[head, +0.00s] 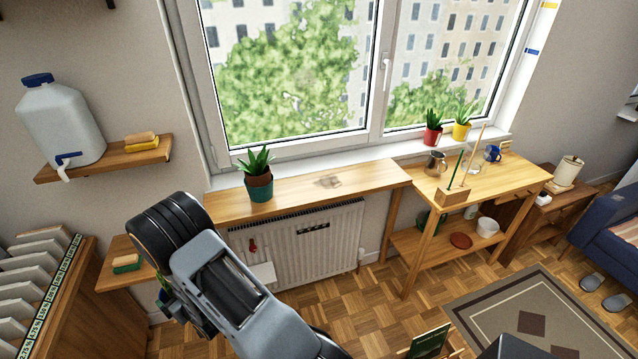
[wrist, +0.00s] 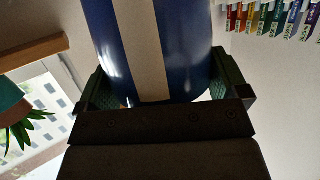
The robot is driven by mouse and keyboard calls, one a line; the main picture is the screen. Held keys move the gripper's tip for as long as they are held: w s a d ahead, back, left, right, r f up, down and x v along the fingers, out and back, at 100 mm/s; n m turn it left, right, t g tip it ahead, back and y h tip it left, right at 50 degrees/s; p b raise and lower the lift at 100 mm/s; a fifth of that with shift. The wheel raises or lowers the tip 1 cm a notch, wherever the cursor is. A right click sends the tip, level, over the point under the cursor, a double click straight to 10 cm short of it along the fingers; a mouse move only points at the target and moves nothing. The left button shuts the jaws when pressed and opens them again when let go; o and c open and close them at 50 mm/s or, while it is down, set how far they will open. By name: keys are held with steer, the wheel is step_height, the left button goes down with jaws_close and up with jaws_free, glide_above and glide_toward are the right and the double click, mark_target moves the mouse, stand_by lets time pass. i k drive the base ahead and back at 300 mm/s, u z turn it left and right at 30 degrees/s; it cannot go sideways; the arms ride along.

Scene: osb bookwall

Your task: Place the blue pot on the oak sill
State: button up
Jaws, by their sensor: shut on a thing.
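The blue pot (wrist: 190,50), blue with a broad cream stripe, fills the upper middle of the wrist view. My gripper (wrist: 158,82) is shut on it, one dark green finger on each side. The oak sill (head: 290,190) is the long wooden board under the window, to the right of and beyond my arm. A teal pot with a spiky plant (head: 260,188) stands near its left end. The sill's middle and right are bare apart from a greyish mark.
A radiator (head: 310,245) is below the sill. A wooden workbench (head: 470,185) with a jug and a blue mug adjoins on the right. Red (head: 432,135) and yellow (head: 461,131) pots stand on the white window ledge. A shelf (head: 110,158) with a water canister is at left.

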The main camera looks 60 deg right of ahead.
mark_target(373, 173)
steer(key=z, duration=1.65)
